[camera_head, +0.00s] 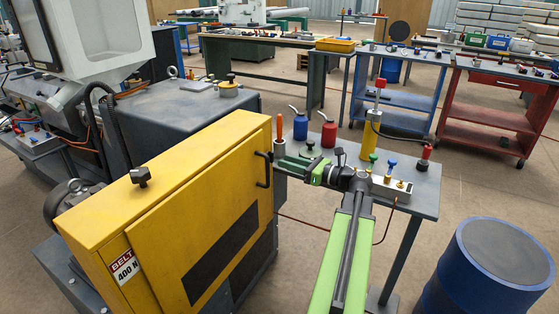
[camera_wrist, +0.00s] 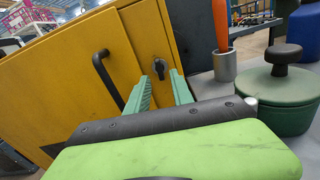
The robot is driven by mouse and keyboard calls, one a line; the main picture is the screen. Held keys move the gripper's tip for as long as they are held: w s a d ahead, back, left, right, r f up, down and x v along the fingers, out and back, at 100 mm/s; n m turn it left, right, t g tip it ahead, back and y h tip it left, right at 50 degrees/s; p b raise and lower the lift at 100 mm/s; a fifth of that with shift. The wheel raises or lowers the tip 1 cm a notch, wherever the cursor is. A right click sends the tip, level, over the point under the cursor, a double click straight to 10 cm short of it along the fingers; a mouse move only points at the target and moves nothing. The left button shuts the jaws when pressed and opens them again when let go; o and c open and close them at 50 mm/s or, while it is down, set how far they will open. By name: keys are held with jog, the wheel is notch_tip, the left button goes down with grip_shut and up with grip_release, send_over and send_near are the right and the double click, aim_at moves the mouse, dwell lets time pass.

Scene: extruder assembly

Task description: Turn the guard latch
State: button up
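The yellow guard (camera_head: 205,205) stands at left in the head view, with a black bar handle (camera_head: 264,170) near its right edge. In the wrist view the guard door (camera_wrist: 60,85) and handle (camera_wrist: 107,76) are at left. The guard latch (camera_wrist: 160,68), a small dark knob on the yellow strip right of the handle, shows just beyond my fingertips. I cannot make it out in the head view. My gripper (camera_wrist: 164,82) is open, its two green fingers apart and pointing at the latch, with no visible contact. It also shows in the head view (camera_head: 284,162), beside the guard's edge.
An orange-handled tool (camera_wrist: 220,24) in a grey metal holder (camera_wrist: 225,64) and a green lidded pot (camera_wrist: 290,97) stand close right of my gripper. The bench (camera_head: 425,190) carries cans, a yellow column and knobs. A blue drum (camera_head: 495,265) stands at lower right.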

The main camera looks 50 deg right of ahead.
aim_at(273, 158)
jog(key=x, duration=0.4)
jog(key=shift+c, duration=0.5)
grip_shut()
